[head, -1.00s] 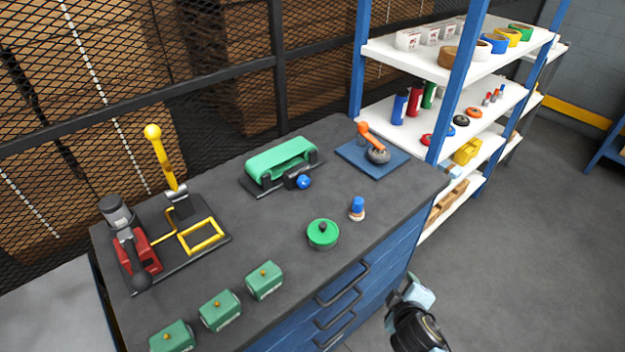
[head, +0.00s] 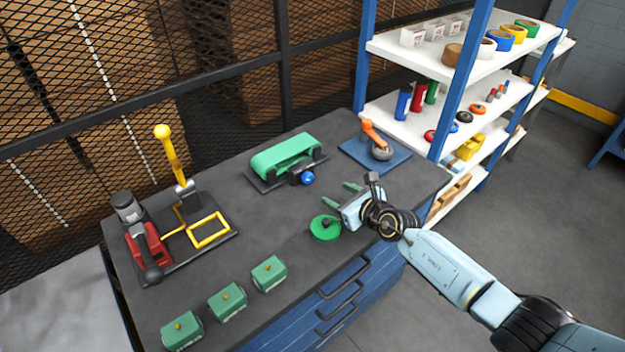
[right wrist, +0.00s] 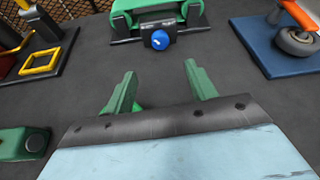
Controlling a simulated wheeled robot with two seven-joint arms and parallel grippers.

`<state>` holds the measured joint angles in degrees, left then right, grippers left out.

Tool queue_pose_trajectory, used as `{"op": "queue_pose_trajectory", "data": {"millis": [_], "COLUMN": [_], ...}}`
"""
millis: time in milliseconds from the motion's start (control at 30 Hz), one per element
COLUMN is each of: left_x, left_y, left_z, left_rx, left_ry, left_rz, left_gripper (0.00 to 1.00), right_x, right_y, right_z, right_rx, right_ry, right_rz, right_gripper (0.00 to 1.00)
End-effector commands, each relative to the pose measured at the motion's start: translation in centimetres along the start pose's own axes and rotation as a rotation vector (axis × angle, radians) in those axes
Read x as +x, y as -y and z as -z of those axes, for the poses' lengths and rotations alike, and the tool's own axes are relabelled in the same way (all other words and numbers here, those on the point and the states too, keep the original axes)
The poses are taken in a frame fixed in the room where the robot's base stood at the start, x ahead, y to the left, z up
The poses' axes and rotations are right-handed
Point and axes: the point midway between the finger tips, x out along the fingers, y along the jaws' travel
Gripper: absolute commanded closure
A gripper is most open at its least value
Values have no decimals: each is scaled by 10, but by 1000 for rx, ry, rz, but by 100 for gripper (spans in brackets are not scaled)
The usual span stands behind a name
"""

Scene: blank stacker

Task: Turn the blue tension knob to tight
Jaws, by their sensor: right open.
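The blue tension knob (head: 307,178) is on the front side of a green belt machine (head: 285,155) on the dark workbench. In the right wrist view the knob (right wrist: 161,40) shows a small white mark, straight ahead beyond the fingers. My right gripper (head: 340,194) is open and empty above the bench, in front of the knob and apart from it. In the right wrist view its two green fingers (right wrist: 163,85) are spread and point toward the knob. My left gripper is not in view.
A green round lid-like piece (head: 325,228) lies just below my right gripper. A blue pad with an orange-armed device (head: 377,148) is to the right. A lever press (head: 180,190) and several green blocks (head: 228,300) are to the left. Bench around the knob is clear.

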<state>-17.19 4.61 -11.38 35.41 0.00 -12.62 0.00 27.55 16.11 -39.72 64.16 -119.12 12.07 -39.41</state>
Motion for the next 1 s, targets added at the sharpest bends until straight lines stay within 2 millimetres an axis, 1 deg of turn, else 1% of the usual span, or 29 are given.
{"op": "queue_pose_trajectory", "data": {"millis": [67, 167, 500, 1000], "left_x": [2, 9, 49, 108], "left_y": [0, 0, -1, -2], "left_z": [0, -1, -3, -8], "left_rx": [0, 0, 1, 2], "left_ry": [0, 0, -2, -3], "left_rz": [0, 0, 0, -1], "left_gripper": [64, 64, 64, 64], "right_x": [4, 12, 60, 113], "right_y": [2, 1, 1, 1], "right_z": [2, 4, 6, 7], "right_rx": [-35, -43, -38, -35], "right_ry": [-17, -19, -16, -15], "right_rz": [-3, -5, -3, -3], "right_gripper": [44, 44, 44, 44]}}
